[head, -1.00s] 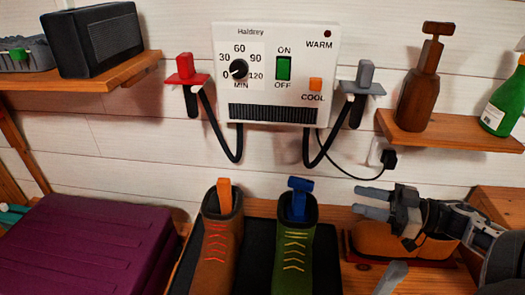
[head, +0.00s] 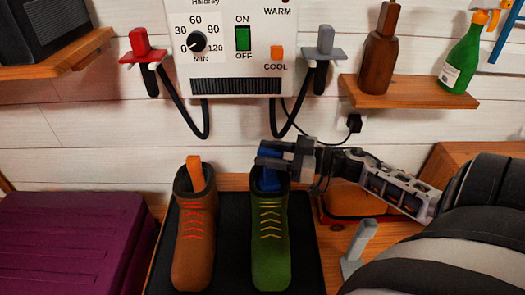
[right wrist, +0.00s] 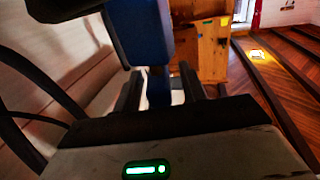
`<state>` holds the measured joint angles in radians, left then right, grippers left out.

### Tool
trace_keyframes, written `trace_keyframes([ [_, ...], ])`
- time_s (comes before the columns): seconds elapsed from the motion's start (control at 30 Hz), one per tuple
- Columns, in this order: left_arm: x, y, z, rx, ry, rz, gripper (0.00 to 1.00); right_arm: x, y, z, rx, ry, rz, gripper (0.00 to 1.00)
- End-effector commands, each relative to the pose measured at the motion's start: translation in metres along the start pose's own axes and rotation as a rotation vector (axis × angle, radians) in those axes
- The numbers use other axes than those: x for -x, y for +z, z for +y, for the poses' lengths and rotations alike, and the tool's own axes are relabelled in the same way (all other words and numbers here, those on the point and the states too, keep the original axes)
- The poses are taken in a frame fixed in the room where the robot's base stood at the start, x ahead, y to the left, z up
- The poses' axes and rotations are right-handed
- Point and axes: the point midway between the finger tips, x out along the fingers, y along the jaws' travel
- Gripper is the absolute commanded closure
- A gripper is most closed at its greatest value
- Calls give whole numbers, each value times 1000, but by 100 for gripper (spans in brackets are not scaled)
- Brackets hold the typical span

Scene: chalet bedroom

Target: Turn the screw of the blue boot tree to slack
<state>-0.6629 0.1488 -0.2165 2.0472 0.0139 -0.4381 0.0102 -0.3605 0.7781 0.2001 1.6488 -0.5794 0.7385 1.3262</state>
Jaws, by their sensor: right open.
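The blue boot tree (head: 269,182) stands in the green boot (head: 270,245). Its top is largely hidden behind my right gripper (head: 266,156) in the head view. That gripper is open, pointing left at the tree's top. In the right wrist view, a narrow blue part (right wrist: 158,90) shows between the two open fingers, with a wider blue piece (right wrist: 140,35) beyond them. I cannot tell whether the fingers touch it. My left gripper is not in view.
A brown boot (head: 195,240) with an orange tree (head: 194,172) stands to the left on the same black mat (head: 228,270). The dryer (head: 236,50) with hoses hangs above. A purple chest (head: 65,245) is at left. A grey upright piece (head: 360,242) stands at right.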

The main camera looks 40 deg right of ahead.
Motion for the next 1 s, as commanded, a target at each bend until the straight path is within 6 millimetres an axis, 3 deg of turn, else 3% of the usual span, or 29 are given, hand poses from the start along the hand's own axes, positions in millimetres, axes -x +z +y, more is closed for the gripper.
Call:
trace_keyframes([
  [0.2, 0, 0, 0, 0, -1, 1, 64, -17, 0, 0, -1, 1, 1, 58],
  [0.47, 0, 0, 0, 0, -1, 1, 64, -18, 1, 0, -1, 1, -1, 58],
  [0.5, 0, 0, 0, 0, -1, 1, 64, -18, 1, 0, -1, 1, -1, 61],
  [0.63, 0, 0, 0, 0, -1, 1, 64, -18, 0, 0, -1, 0, -1, 97],
  [0.67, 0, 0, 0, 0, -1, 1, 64, -18, 0, 0, -1, 0, -1, 100],
  [0.83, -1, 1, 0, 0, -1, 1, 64, -18, 1, 0, 1, -19, -2, 100],
  [1.0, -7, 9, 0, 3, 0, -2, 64, -18, 4, -1, 6, -174, -5, 100],
])
